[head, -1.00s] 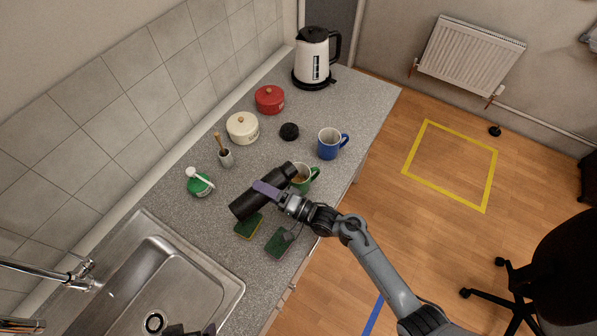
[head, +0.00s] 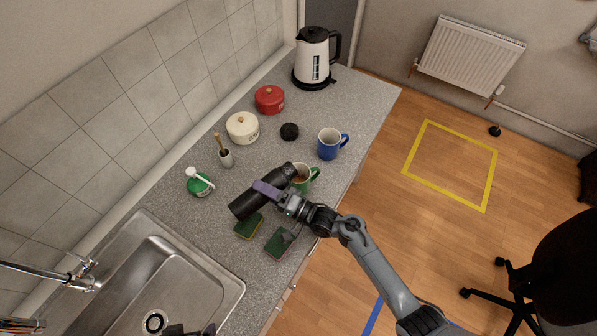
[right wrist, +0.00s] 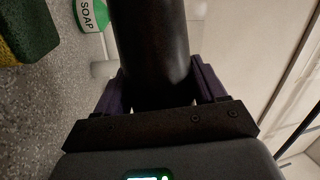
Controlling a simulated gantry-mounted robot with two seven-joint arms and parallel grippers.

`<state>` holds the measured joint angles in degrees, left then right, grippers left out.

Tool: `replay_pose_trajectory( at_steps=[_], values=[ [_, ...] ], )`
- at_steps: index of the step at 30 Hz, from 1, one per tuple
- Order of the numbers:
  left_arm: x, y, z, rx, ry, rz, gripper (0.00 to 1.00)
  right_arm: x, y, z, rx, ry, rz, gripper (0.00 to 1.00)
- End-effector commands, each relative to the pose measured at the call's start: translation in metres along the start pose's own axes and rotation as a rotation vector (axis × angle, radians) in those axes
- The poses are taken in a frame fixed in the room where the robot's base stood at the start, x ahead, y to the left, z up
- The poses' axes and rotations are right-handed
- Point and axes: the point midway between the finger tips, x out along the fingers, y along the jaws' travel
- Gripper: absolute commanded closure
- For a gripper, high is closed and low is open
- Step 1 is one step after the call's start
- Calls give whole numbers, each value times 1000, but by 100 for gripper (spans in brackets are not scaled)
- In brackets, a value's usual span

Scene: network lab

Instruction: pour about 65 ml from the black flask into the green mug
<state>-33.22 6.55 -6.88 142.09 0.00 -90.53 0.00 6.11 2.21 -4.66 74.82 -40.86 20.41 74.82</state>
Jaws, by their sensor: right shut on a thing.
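The black flask (head: 252,201) is tilted in the head view, with its mouth end at the upper right, by the rim of the green mug (head: 313,173). My right gripper (head: 267,189) is shut around the flask's body; the right wrist view also shows the flask (right wrist: 152,45) between the purple fingers. The green mug stands on the counter, partly hidden by the flask and gripper, and brownish liquid shows inside it. I cannot see a stream clearly. A small dark part of my left gripper (head: 190,331) shows at the bottom edge; its jaws cannot be made out.
Two sponges (head: 249,226) (head: 279,242) lie close below the flask. A blue mug (head: 329,146), a black lid (head: 289,131), a cream pot (head: 242,128) and a red pot (head: 269,99) stand beyond. A soap bottle (head: 200,186) and the sink (head: 228,290) are left.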

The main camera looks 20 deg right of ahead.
Motion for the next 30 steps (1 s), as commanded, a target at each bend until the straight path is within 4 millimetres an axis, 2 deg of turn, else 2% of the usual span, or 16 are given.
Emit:
replay_pose_trajectory(
  at_steps=[10,12,14,15,16,17,21,30],
  values=[
    [0,0,0,-1,0,1,0,1,-2,-1,3,2,-6,85],
    [1,0,0,0,0,0,0,1,-1,0,-60,-18,20,85],
    [18,0,6,2,5,-2,0,-2,19,12,-163,-51,63,85],
    [14,0,5,4,4,-3,0,1,16,14,-226,-67,87,85],
    [0,-1,0,4,-4,-4,0,4,0,9,-241,-69,93,85],
    [-1,-1,0,5,-12,-4,0,4,-1,8,-254,-73,100,85],
    [-5,-2,0,10,-1,-7,0,3,3,8,-277,-79,109,86],
    [-19,-3,-6,10,1,-8,0,4,-5,5,-333,-96,134,86]
  ],
)
